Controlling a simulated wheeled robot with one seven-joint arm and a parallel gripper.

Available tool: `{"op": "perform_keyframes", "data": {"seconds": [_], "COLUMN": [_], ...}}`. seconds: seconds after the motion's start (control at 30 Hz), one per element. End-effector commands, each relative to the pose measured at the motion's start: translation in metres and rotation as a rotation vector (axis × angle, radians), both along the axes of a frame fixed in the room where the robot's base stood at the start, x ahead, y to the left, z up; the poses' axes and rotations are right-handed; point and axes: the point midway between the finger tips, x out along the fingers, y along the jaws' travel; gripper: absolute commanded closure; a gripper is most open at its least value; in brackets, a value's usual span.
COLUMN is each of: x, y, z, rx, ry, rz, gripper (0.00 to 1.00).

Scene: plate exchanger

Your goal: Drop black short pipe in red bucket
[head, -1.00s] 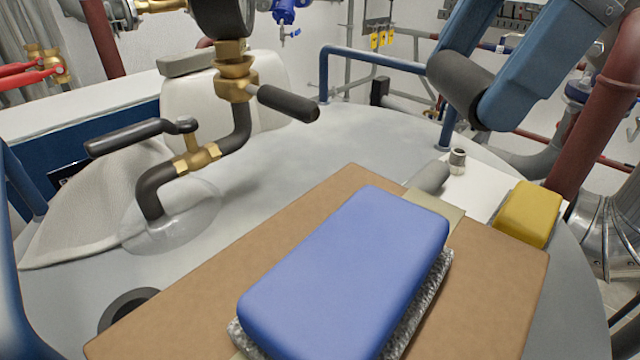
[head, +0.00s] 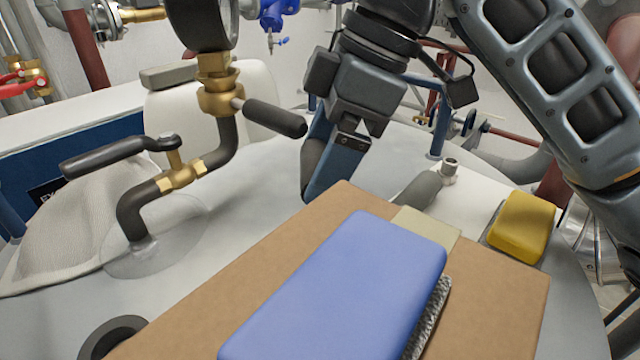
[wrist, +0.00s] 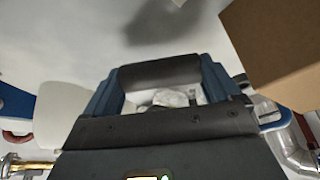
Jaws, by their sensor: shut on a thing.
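The black short pipe (wrist: 160,72) lies crosswise between the two blue fingers of my gripper (wrist: 158,80) in the wrist view. My gripper is shut on it. In the head view my gripper (head: 318,180) points down beyond the far left edge of the brown box. The dark pipe (head: 312,160) shows partly beside the near finger, which hides the rest. The pipe is held above the pale grey rounded surface. I cannot make out a red bucket in either view.
A brown box (head: 500,285) bears a blue pad (head: 340,285). A yellow sponge-like block (head: 522,226) and a grey cylinder (head: 420,187) lie beyond it. A brass valve with black handles (head: 180,172) stands at left. Pale surface (head: 235,200) lies clear between valve and box.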

Motion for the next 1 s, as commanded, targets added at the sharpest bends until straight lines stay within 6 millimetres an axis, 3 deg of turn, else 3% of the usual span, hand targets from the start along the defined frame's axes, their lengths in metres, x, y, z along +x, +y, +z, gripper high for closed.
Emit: {"op": "perform_keyframes", "data": {"seconds": [0.17, 0.43, 0.8, 0.83, 0.9, 1.0], "x": [0.002, 0.002, 0.001, 0.001, 0.001, 0.001], "y": [0.004, 0.003, 0.004, 0.004, 0.004, 0.004], "z": [-0.007, -0.041, -0.046, -0.045, -0.045, -0.045], "rx": [0.001, 0.000, 0.001, 0.000, 0.000, 0.000], "ry": [-0.001, 0.000, 0.000, 0.000, 0.000, 0.000], "rz": [0.000, -0.001, 0.000, 0.000, 0.000, 0.000], "gripper": [0.48, 0.48, 0.48, 0.07, 0.00, 0.00]}}
